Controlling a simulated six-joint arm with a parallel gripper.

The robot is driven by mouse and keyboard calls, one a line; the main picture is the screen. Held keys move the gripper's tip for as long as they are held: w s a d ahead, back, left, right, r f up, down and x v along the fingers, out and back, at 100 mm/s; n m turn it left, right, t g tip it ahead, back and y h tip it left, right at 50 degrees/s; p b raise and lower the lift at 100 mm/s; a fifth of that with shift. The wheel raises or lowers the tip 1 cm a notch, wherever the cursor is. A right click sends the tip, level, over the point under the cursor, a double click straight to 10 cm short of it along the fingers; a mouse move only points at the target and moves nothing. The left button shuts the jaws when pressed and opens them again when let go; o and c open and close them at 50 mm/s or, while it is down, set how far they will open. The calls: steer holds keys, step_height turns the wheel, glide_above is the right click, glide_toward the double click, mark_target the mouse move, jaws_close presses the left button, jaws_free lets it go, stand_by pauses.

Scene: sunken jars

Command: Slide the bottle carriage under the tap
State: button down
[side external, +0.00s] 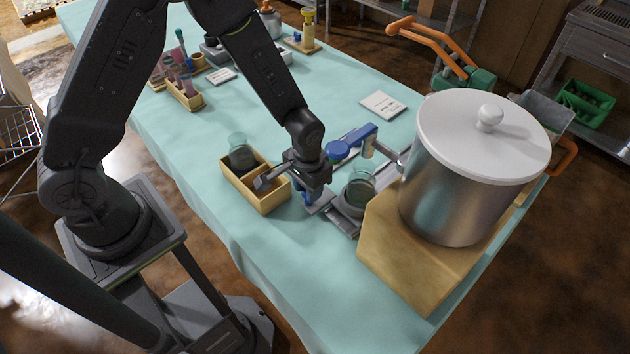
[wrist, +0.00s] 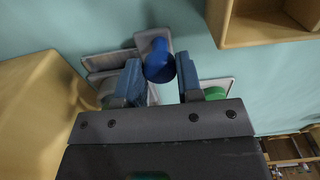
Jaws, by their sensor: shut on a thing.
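The grey bottle carriage (side external: 343,222) sits on the table in front of the pot's wooden stand, with a clear glass jar (side external: 358,190) on it. The blue tap (side external: 358,136) sticks out from the steel pot (side external: 455,190), with a round blue part at its left; the jar stands below and nearer the camera. My gripper (side external: 308,197) is low at the left of the jar. In the wrist view, its fingers (wrist: 158,82) are on both sides of a round blue knob (wrist: 158,62) over a grey plate. The grip's contact is partly hidden.
A wooden crate (side external: 262,205) holding a dark-filled jar (side external: 241,156) stands just left of my gripper. The wooden stand (side external: 400,255) blocks the right side. A white card (side external: 383,104) lies farther back. Cloth in front of the crate is clear.

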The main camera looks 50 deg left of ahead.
steer(key=shift+s, duration=0.3)
steer(key=c, duration=1.1)
jaws_free()
steer(key=o, duration=0.3)
steer(key=shift+w, duration=0.1)
steer(key=shift+w+r, duration=0.1)
steer(key=shift+r, duration=0.4)
step_height(320, 180, up, 13)
steer(key=shift+f, duration=0.1)
